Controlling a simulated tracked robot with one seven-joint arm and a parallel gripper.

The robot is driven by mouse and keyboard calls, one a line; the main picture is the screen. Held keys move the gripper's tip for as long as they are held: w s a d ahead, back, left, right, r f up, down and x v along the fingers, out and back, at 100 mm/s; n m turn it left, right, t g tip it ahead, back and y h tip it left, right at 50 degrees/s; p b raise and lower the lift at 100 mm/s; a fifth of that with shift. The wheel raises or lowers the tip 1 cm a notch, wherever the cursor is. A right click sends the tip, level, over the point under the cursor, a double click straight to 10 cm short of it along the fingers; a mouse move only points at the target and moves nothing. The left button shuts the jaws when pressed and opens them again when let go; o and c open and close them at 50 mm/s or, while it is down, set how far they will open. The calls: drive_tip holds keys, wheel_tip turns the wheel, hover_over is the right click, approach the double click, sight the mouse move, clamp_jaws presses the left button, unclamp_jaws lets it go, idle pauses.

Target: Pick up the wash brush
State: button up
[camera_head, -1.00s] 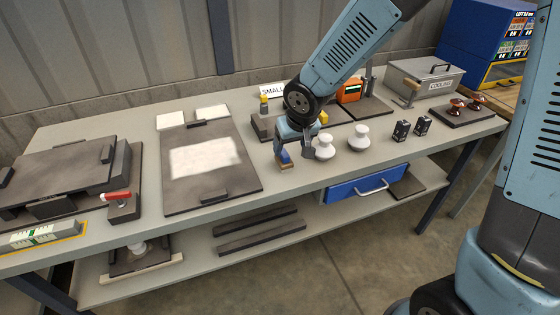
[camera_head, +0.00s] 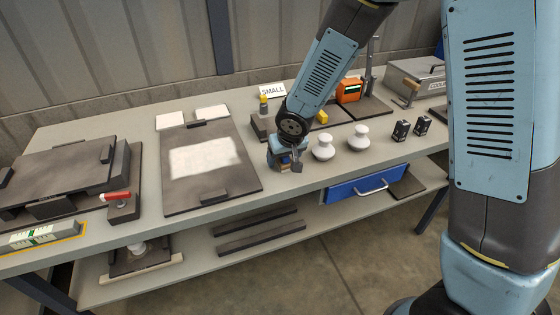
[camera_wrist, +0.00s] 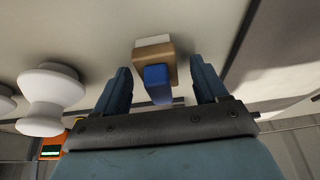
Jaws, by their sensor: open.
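The wash brush has a blue handle (camera_wrist: 157,84), a tan wooden block and white bristles. In the wrist view it lies between the two fingers of my gripper (camera_wrist: 160,68), with gaps visible on both sides. My gripper is open and the fingers are not closed on the brush. In the head view my gripper (camera_head: 286,163) is low over the front of the bench, left of the white insulators, and largely hides the brush; only a bit of blue shows there.
Two white insulators (camera_head: 322,148) (camera_head: 358,138) stand close to the right of my gripper. A dark board (camera_head: 180,192) with a white sheet lies to the left. Two small black blocks (camera_head: 401,130) stand farther right. A blue drawer (camera_head: 365,186) is below the bench edge.

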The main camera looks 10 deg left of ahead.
drive_tip(key=c, duration=1.2)
drive_tip(key=shift+c, duration=0.2)
drive_tip(key=shift+r, duration=0.8)
drive_tip(key=s+d+r, duration=0.7)
drive_tip(key=s+r, duration=0.4)
drive_tip(key=s, duration=0.1)
drive_tip(key=shift+d+r, duration=0.15)
